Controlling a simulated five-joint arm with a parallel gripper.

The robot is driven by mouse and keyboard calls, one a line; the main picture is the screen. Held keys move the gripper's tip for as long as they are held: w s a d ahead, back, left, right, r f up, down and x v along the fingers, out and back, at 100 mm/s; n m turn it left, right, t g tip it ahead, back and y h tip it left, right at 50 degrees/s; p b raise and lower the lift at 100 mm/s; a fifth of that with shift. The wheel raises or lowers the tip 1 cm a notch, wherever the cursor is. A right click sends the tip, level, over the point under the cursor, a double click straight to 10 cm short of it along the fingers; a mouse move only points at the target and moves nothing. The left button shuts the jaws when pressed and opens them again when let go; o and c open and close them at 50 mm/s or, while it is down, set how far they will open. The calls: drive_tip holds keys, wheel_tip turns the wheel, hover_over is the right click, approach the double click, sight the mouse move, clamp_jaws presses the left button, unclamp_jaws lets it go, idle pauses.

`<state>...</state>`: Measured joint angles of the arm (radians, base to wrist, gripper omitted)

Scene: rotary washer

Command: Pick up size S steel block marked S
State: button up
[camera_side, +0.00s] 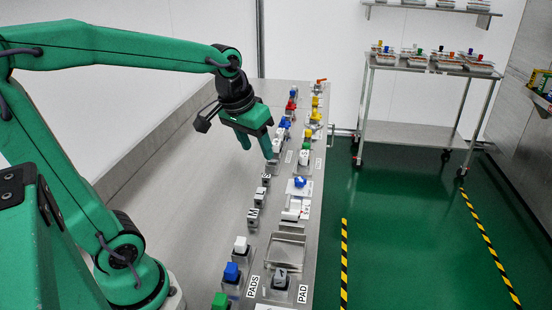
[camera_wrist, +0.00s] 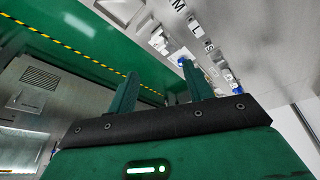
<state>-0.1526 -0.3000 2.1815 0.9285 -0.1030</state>
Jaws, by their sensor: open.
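The steel block marked S (camera_side: 266,177) stands on the steel bench in a short row with blocks marked L (camera_side: 261,191) and M (camera_side: 253,214). It is the farthest of the three in the side view. In the wrist view the S mark (camera_wrist: 209,47) is small, beyond and right of the fingers. My gripper (camera_side: 256,149) is open and empty, above the bench, behind and a little left of the S block in the side view. Its two fingers also show apart in the wrist view (camera_wrist: 159,68).
Coloured knobs and fittings line the right side of the bench (camera_side: 190,190), some close to my right finger. A shallow metal tray (camera_side: 286,251) and coloured buttons (camera_side: 231,272) are nearer. The bench left of the blocks is clear. A cart (camera_side: 425,132) stands behind.

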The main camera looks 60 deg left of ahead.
drive_tip(key=w+a+f+n+g, duration=0.25)
drive_tip(key=w+a+f, duration=0.35)
drive_tip(key=w+a, duration=0.3)
drive_tip(key=n+g, duration=0.1)
drive_tip(key=n, duration=0.2)
hover_over(266, 176)
drive_tip(key=shift+h, duration=0.3)
wheel_tip(266, 176, down, 11)
drive_tip(key=shift+w+r, duration=0.1)
drive_tip(key=shift+a+f+n, duration=0.25)
drive_tip(key=shift+f, duration=1.4)
drive_tip(key=shift+d+f, duration=0.15)
drive_tip(key=shift+f, duration=1.15)
drive_tip(key=shift+d+f, duration=0.1)
drive_tip(key=shift+f, duration=1.2)
drive_tip(key=shift+c, duration=0.2)
clamp_jaws()
